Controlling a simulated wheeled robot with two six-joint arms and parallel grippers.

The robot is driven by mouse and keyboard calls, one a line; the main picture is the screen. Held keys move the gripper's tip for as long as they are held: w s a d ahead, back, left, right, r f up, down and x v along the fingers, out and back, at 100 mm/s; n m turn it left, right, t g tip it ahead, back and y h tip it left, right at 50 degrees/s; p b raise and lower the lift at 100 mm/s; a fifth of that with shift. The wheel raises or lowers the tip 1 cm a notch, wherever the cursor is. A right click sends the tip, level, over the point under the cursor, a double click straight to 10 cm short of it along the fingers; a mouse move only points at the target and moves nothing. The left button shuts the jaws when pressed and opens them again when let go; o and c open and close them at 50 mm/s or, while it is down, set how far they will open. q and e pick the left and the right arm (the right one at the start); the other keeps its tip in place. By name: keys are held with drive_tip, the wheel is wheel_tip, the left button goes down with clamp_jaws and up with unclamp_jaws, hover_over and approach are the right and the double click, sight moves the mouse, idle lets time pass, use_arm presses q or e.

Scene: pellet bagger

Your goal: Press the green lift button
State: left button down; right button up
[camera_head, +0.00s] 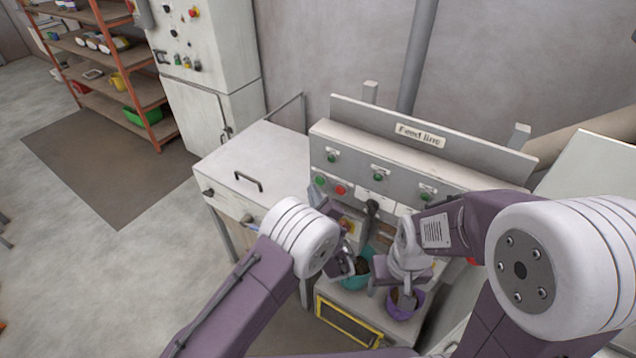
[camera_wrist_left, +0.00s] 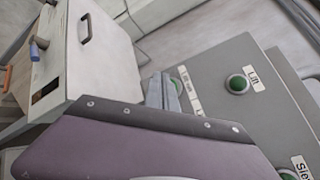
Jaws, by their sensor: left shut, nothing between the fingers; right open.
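The green lift button (camera_wrist_left: 238,83), with a "Lift" label beside it, shows clear in the left wrist view on the grey panel. In the head view it appears to be the leftmost green button (camera_head: 331,158) of the upper row. My right gripper (camera_head: 405,296) is open, at a purple bowl (camera_head: 398,312). Its exact contact with the bowl is unclear.
More green buttons (camera_head: 378,177) sit to the right on the panel. A green button (camera_head: 319,180) and a red button (camera_head: 340,190) sit below. A white cabinet with a handle (camera_head: 248,180) stands left of the panel. Shelves (camera_head: 140,88) stand far left.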

use_arm(q)
drive_tip(key=shift+w+d+b, duration=0.3)
drive_tip(key=shift+w+b, duration=0.1)
drive_tip(key=shift+b, duration=0.05)
drive_tip(key=shift+w+d+b, duration=0.15)
drive_tip(key=shift+w+b, duration=0.05)
drive_tip(key=shift+b, duration=0.2)
idle(0.3)
drive_tip(key=shift+s+a, duration=0.45)
drive_tip(key=shift+s, duration=0.15)
drive_tip(key=s+a, duration=0.1)
drive_tip(key=s+a+b, duration=0.1)
drive_tip(key=s, duration=0.1)
drive_tip(key=s+a, duration=0.1)
drive_tip(key=shift+s+a+b, duration=0.25)
drive_tip(key=shift+s+b, duration=0.05)
drive_tip(key=shift+s, duration=0.1)
